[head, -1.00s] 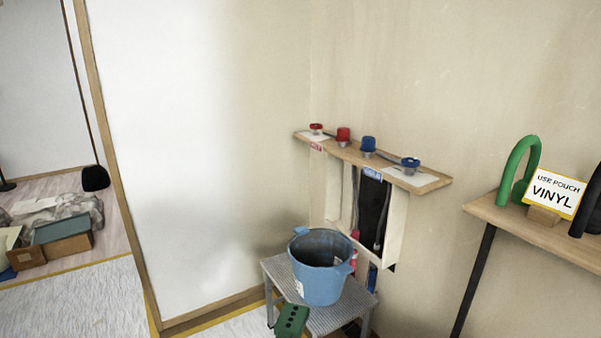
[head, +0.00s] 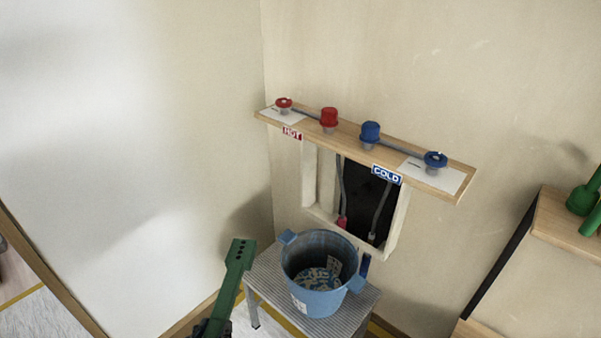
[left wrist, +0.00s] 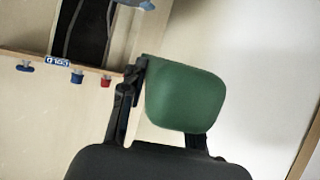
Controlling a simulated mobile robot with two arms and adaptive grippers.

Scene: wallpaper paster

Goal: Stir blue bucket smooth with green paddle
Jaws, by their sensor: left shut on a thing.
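The blue bucket (head: 312,302) stands upright on a grey stool. Its open top shows pale, patchy pieces inside, so the contents look uneven. The green paddle (head: 239,262) has a flat end with several holes. It points up just left of the bucket and appears outside it. My left gripper (head: 212,327), at the bottom edge of the head view, is shut on the paddle's handle. In the left wrist view the green handle (left wrist: 185,97) fills the space between the fingers. A bit of the bucket (left wrist: 138,4) shows at the top there. My right gripper is not in view.
The stool (head: 262,275) stands below a wooden shelf (head: 345,152) with red and blue taps, marked hot and cold. An open wall recess (head: 370,207) with pipes is behind the bucket. Another shelf (head: 560,228) with green items is at the right.

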